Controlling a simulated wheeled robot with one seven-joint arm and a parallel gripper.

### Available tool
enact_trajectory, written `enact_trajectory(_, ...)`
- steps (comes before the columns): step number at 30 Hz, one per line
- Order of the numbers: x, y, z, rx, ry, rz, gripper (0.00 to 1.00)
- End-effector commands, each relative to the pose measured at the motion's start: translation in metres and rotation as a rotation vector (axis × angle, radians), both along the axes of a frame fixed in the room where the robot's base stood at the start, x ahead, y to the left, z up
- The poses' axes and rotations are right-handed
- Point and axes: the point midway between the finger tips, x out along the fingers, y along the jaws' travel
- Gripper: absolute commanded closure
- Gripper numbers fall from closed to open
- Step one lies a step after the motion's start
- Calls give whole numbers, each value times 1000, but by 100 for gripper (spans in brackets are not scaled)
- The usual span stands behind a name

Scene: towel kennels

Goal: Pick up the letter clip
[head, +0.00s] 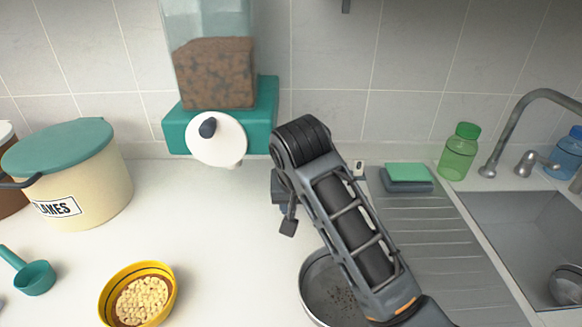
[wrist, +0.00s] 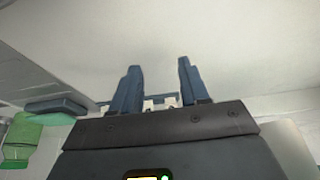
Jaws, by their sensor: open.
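A small white piece with a dark mark, which seems to be the letter clip (head: 359,168), stands at the back of the counter by the drainboard's left corner, just right of my arm. In the wrist view, small pale bits (wrist: 149,105) show low between the fingers; I cannot tell if they are the clip. My gripper (head: 287,224) is left of the clip and apart from it, over the white counter, partly hidden by my arm. In the wrist view my gripper (wrist: 159,66) is open, with nothing visibly held between its two blue-grey fingers.
A cream tub (head: 88,190), a teal scoop (head: 35,278) and a yellow bowl (head: 108,300) stand left. A metal bowl (head: 312,285) is under my arm. Sponges (head: 407,172), green bottle (head: 459,152) and sink (head: 530,225) are right.

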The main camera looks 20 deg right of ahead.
Motion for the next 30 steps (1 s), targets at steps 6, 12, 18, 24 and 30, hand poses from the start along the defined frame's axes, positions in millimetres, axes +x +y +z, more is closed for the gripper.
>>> enact_trajectory(6,43,-15,2,-1,0,-2,55)
enact_trajectory(12,79,-27,2,0,-1,-2,55)
enact_trajectory(18,104,-35,1,0,0,-1,55)
enact_trajectory(24,113,-37,0,1,-1,0,55)
enact_trajectory(30,134,-44,2,0,-1,-1,55)
